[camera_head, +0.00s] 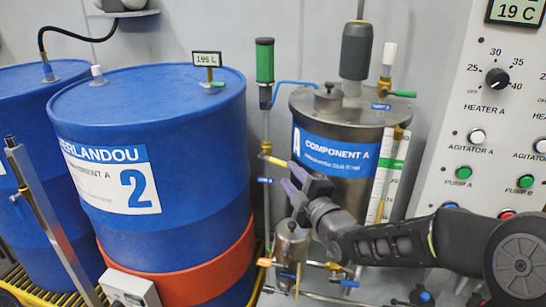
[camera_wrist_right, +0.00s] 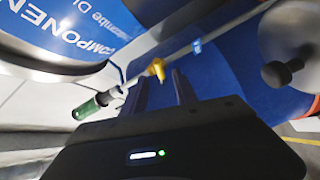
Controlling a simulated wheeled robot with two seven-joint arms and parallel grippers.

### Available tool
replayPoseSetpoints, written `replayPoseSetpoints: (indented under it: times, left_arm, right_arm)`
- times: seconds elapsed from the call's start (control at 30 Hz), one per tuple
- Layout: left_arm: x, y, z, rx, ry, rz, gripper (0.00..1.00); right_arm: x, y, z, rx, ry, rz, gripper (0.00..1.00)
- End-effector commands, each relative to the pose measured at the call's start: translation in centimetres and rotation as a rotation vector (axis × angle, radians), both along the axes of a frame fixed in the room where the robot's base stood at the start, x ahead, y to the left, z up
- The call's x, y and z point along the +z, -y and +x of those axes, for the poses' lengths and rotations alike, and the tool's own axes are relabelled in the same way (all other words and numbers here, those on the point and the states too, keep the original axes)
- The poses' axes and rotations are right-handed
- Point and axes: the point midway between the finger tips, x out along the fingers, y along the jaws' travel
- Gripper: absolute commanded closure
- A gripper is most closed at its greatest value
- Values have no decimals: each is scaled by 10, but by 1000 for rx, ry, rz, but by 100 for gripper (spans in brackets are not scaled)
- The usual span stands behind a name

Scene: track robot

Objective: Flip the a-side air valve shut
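A small yellow valve handle (camera_head: 275,160) sits on the thin vertical pipe below the green cylinder, left of the Component A tank (camera_head: 345,120). It points right, out from the pipe, with a small blue tag (camera_head: 265,181) below. In the right wrist view the yellow handle (camera_wrist_right: 158,68) shows just beyond the fingertips, roughly between them. My right gripper (camera_head: 294,178) reaches in from the right, in front of the tank. Its fingers (camera_wrist_right: 160,88) are apart with nothing between them. Contact with the handle cannot be made out. My left gripper is not in view.
Blue drums (camera_head: 150,110) stand left of the pipe. A green-bodied unit (camera_head: 264,62) tops it, joined by a blue hose (camera_head: 295,83). A metal canister (camera_head: 291,245) and small valves lie below my gripper. A control panel (camera_head: 490,130) is at right.

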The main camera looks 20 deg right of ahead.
Motion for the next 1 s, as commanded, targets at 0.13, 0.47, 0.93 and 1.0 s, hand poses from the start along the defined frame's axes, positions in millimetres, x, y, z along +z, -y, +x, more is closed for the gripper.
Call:
replayPoseSetpoints:
  times: [0.13, 0.47, 0.93, 1.0]
  left_arm:
    - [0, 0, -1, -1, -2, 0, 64]
    - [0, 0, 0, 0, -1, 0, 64]
    - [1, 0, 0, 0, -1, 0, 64]
    - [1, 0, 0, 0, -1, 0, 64]
  right_arm:
    - [0, 0, 0, 0, -1, 1, 65]
    - [-1, -2, 17, 1, -3, 1, 65]
    - [-1, -9, 76, 1, -1, 2, 65]
    - [-1, -9, 77, 1, -1, 2, 65]
